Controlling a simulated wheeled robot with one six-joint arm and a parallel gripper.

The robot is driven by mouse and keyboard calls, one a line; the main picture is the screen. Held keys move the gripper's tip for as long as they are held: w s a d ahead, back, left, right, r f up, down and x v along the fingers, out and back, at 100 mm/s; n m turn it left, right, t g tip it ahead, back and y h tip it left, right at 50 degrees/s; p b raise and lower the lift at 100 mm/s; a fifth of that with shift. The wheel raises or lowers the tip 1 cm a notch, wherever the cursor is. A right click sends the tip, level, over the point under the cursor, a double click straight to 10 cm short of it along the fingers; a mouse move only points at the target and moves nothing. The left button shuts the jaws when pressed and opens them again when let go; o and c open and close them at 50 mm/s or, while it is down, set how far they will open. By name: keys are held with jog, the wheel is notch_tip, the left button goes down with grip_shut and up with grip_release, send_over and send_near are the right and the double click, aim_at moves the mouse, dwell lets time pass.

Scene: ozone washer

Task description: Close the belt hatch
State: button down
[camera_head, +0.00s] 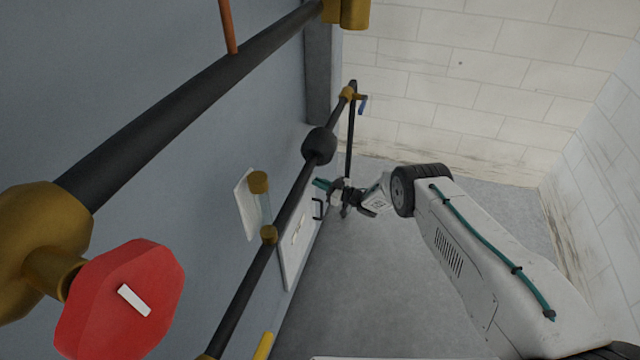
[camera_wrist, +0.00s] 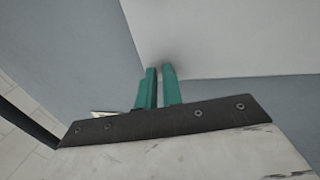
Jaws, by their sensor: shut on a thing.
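The belt hatch is a white panel (camera_head: 293,262) low on the grey-blue machine wall, with a black handle (camera_head: 318,209) near its far end. A pale label shows on it. My gripper (camera_head: 322,184) is at the far end of the panel, just beyond the handle. In the wrist view its teal fingers (camera_wrist: 159,72) are close together, with their tips at the corner of a white panel (camera_wrist: 225,38). The fingers are shut on the hatch edge; the exact contact is hard to see. Whether the panel is flush with the wall is unclear.
A dark pipe with a black bulb (camera_head: 319,146) runs in front of the wall near the hatch. A red knob (camera_head: 122,300) and brass fittings are close at left. Brick walls (camera_head: 480,85) stand behind and to the right. The grey floor (camera_head: 385,285) beside the hatch is clear.

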jog(key=shift+w+a+r, duration=0.15)
jog(key=shift+a+r, duration=0.2)
jog(key=shift+a, duration=0.2)
jog(key=s+d, duration=0.4)
jog(key=d, duration=1)
jog(key=shift+d+f, duration=0.35)
